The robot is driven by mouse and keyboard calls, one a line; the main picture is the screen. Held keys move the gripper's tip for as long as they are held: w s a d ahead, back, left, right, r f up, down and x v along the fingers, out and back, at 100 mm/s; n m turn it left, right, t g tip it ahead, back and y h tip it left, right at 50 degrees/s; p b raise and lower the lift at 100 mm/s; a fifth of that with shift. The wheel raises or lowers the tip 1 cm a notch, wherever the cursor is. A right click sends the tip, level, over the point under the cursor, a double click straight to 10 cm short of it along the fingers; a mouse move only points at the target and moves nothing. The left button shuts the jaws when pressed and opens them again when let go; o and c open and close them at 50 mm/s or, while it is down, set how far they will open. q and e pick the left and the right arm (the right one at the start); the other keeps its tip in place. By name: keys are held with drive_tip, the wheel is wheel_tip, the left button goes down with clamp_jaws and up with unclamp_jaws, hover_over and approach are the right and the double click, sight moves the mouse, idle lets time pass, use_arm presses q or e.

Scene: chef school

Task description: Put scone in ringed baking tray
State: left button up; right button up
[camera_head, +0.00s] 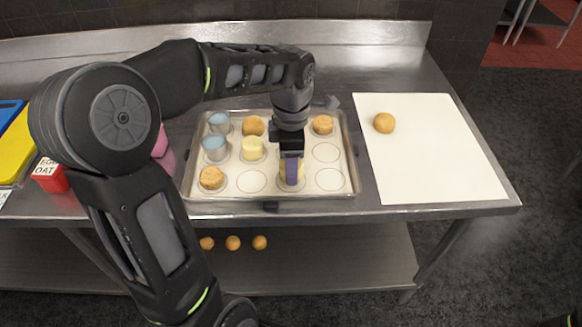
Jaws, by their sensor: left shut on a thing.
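The ringed baking tray (345,193) lies on the steel counter. Golden scones (211,178) sit in some of its rings, including two in the back row (253,127) (322,125). Another scone (384,123) lies on the white sheet to the right. My left gripper (291,172) points down over the front middle-right part of the tray. It is shut on a pale yellow piece (283,169), mostly hidden by the purple finger. I cannot tell whether the piece touches the tray. My right gripper is not in view.
Two blue cups (215,148) and a pale yellow piece (252,148) stand in the tray. Several rings, front and right, are empty. A red box (50,175) and yellow board (16,145) are at left. Several round items (233,243) lie on the lower shelf.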

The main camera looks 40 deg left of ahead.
use_arm(q)
drive_tip(key=shift+f, duration=0.8)
drive_tip(key=shift+f, duration=0.25)
drive_tip(key=o, duration=1.4)
drive_tip(key=shift+r, duration=0.1)
drive_tip(key=shift+c, duration=0.2)
wheel_tip(320, 180, up, 12)
drive_tip(key=shift+r+p, duration=0.15)
drive_tip(key=shift+p, duration=0.15)
